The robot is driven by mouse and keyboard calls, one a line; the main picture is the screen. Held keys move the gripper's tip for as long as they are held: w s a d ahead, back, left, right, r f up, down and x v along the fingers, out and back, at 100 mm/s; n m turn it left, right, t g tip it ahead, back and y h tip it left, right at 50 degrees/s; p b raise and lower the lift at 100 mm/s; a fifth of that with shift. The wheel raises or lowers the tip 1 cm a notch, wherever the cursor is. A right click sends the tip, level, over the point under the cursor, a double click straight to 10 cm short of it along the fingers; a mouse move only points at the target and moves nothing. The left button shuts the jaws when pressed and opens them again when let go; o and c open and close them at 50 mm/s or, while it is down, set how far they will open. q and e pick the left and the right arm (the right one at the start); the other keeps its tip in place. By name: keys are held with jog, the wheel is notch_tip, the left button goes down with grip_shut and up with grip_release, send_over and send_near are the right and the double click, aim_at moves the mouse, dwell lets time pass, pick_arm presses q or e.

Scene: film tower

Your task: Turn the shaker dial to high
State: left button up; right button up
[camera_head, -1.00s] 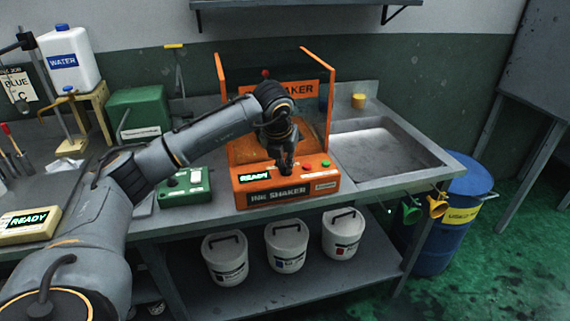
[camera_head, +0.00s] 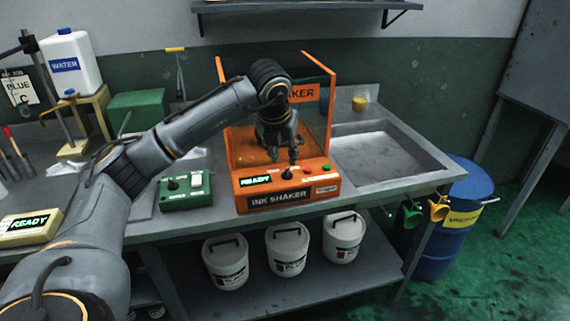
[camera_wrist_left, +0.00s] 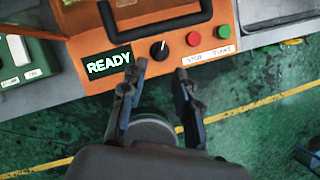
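The orange ink shaker (camera_head: 240,195) stands on the bench in the head view, and its front panel also shows in the wrist view (camera_wrist_left: 95,72). Its black dial (camera_head: 287,174) sits between the lit READY display (camera_head: 256,180) and the red button (camera_head: 307,170). In the wrist view the dial (camera_wrist_left: 159,51) has a white mark pointing up and slightly right. My left gripper (camera_head: 283,157) is open and empty, just above and behind the dial in the head view. In the wrist view its fingers (camera_wrist_left: 160,72) are spread on either side below the dial, apart from it. My right gripper is not in view.
A green button (camera_head: 327,168) is right of the red one. A black handle (camera_wrist_left: 155,25) lies behind the dial. A green box with a knob (camera_head: 186,189) is left of the shaker, and a sink (camera_head: 385,150) is to its right. Lidded buckets (camera_head: 287,252) stand below.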

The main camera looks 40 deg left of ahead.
pick_arm(q)
jog(key=v, duration=0.6)
jog(key=shift+r, duration=0.2)
jog(key=shift+d+f, duration=0.1)
